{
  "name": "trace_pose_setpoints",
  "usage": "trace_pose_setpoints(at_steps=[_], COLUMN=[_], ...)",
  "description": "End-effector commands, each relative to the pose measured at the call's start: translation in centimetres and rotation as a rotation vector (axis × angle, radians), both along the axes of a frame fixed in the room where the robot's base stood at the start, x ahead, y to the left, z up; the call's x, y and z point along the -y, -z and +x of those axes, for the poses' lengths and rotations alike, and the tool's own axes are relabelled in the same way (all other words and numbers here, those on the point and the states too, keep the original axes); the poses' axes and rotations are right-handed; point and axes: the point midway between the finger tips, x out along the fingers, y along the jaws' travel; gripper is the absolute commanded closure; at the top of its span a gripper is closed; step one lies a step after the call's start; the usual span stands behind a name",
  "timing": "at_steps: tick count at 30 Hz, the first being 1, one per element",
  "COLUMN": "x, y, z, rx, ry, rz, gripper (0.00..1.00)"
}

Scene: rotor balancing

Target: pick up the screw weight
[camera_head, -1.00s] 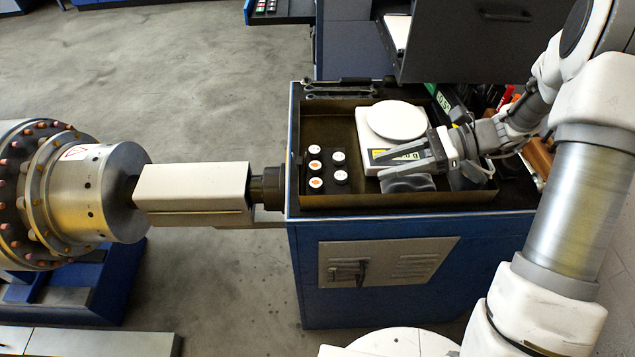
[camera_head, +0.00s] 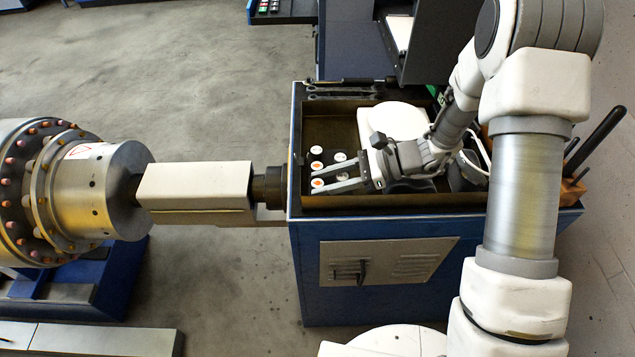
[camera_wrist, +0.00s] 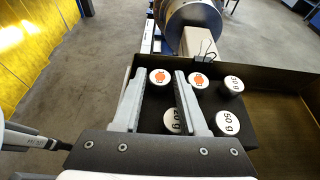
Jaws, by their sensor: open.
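Several dark cylindrical weights with white caps stand in a dark block. Two caps carry an orange symbol, one (camera_wrist: 160,76) between my fingertips in the wrist view and one (camera_wrist: 199,80) just right of the right finger. I take these for screw weights, but the symbol is too small to be sure. My gripper (camera_wrist: 160,78) is open and empty, its fingers reaching over the block. A 20 g weight (camera_wrist: 172,121) lies farther back between the fingers, partly covered. In the head view my gripper (camera_head: 323,179) spans the front orange-marked weight (camera_head: 318,183). Contact cannot be told.
Two 50 g weights (camera_wrist: 228,122) (camera_wrist: 234,84) stand right of the right finger. The block sits in a walled brown tray (camera_head: 430,203) on a blue cabinet (camera_head: 310,270). A white scale (camera_head: 395,115) is behind my gripper. The rotor (camera_head: 105,190) stands to the left.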

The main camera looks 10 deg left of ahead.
Motion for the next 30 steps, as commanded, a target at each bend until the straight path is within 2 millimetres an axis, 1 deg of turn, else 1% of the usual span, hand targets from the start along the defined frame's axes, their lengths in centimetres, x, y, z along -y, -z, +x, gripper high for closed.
trace_pose_setpoints(at_steps=[6, 7, 11, 12, 14, 30], x=[-0.11, -0.11, -0.1, -0.1, -0.09, -0.09], y=[0.07, 0.07, 0.05, 0.05, 0.04, -0.13], z=[-0.02, -0.02, -0.01, -0.01, -0.01, 0.01], rx=[0.0, 0.001, 0.001, 0.001, 0.001, 0.002], ry=[0.0, 0.0, 0.0, 0.0, 0.0, 0.0], rz=[0.0, 0.0, 0.0, 0.0, 0.0, 0.001], gripper=[0.58, 0.6, 0.83, 0.9, 1.0, 1.0])
